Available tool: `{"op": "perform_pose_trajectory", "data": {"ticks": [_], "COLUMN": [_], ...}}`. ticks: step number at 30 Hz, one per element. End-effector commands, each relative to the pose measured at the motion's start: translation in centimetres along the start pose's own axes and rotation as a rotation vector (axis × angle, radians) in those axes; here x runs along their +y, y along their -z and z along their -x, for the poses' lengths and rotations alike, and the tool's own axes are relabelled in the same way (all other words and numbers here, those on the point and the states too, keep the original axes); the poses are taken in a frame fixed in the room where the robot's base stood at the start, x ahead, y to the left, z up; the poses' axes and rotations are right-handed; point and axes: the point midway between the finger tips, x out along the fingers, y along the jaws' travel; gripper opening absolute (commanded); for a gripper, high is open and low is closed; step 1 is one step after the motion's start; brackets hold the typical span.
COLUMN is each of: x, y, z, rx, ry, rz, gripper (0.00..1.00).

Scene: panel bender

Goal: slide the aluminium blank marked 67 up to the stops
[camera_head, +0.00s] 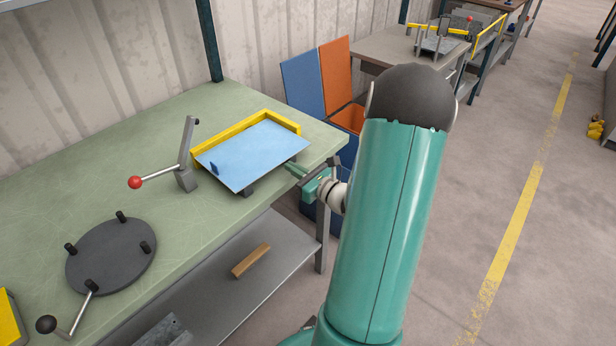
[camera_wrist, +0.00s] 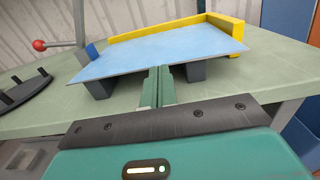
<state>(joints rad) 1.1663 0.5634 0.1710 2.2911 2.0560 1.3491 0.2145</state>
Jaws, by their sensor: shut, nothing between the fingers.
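The aluminium blank (camera_head: 252,156) is a flat, light blue-looking sheet on dark supports, its far edge close along the yellow stops (camera_head: 240,128). I cannot tell whether it touches them. No number is readable on it. In the wrist view the blank (camera_wrist: 165,50) spans the upper middle, with the yellow stops (camera_wrist: 160,28) behind it and at its right. My gripper (camera_head: 293,169) is at the blank's near right side. In the wrist view my gripper's fingers (camera_wrist: 158,75) are together and empty, at the near edge between two supports. Contact with the edge is unclear.
A lever with a red knob (camera_head: 135,182) stands left of the blank. A small blue tab (camera_head: 214,168) is at its left edge. A round dark plate with pegs (camera_head: 108,258) lies on the green bench (camera_head: 200,225). Blue and orange panels (camera_head: 303,82) stand beyond the bench end.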

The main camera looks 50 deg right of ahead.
Motion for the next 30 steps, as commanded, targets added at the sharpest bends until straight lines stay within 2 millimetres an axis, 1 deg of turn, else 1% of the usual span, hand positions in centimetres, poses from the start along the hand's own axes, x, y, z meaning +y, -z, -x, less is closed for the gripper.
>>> {"op": "perform_pose_trajectory", "data": {"ticks": [1, 4, 15, 21, 30], "x": [0.0, 0.0, -0.1, 0.1, 0.2], "y": [0.0, 0.0, 0.0, 0.0, 0.1], "z": [-0.5, -1.1, -1.3, -3.4, -4.3], "rx": [0.0, -0.001, 0.0, 0.0, 0.002], "ry": [-0.001, -0.002, -0.002, -0.005, -0.006], "rz": [-0.001, 0.0, 0.0, 0.0, -0.001], "gripper": [0.0, 0.0, 0.0, 0.0, 0.0]}}
